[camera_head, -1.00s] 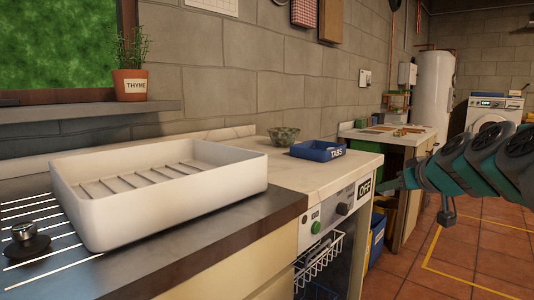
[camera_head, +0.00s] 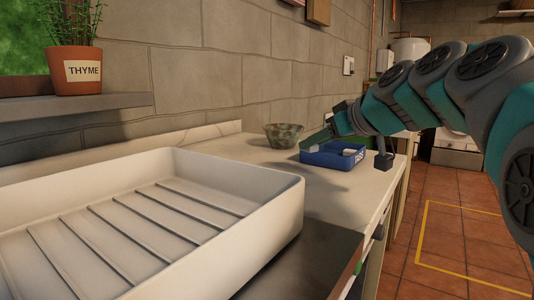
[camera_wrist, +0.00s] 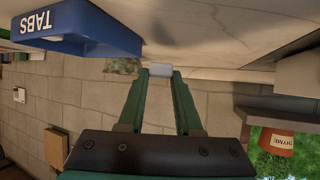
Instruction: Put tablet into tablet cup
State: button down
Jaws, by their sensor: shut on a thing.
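The tablet (camera_wrist: 160,70) is a small white block between my fingertips in the wrist view. My gripper (camera_wrist: 160,74) has two green fingers and is shut on it. The tablet cup is a shallow blue tray marked TABS (camera_wrist: 83,30), seen upside down at the upper left of the wrist view, with the tablet to its right. In the head view the blue tray (camera_head: 318,158) sits on the pale counter, and my gripper (camera_head: 306,142) reaches left across its back edge. A small white patch shows at the tray; I cannot tell what it is.
A speckled bowl (camera_head: 283,134) stands behind and left of the tray. A large white sink basin (camera_head: 240,235) fills the left front. A thyme pot (camera_head: 77,70) stands on the ledge. The counter (camera_head: 255,152) between basin and tray is bare.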

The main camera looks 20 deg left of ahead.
jog(key=w+a+p, duration=0.1)
jog(key=w+a, duration=0.2)
jog(key=w, duration=0.1)
jog(key=w+a+f+p, duration=0.1)
jog(key=w+a, duration=0.2)
jog(key=w+a+p, duration=0.1)
jog(key=w+a, duration=0.2)
jog(key=w, duration=0.1)
jog(key=shift+w+a+f+p, duration=0.2)
jog(key=shift+w+a+p, duration=0.1)
jog(key=shift+w, duration=0.05)
jog(key=shift+w+f, duration=0.1)
jog(key=shift+f, duration=1.75)
jog(key=shift+f, duration=0.1)
jog(key=c, duration=0.6)
grip_release()
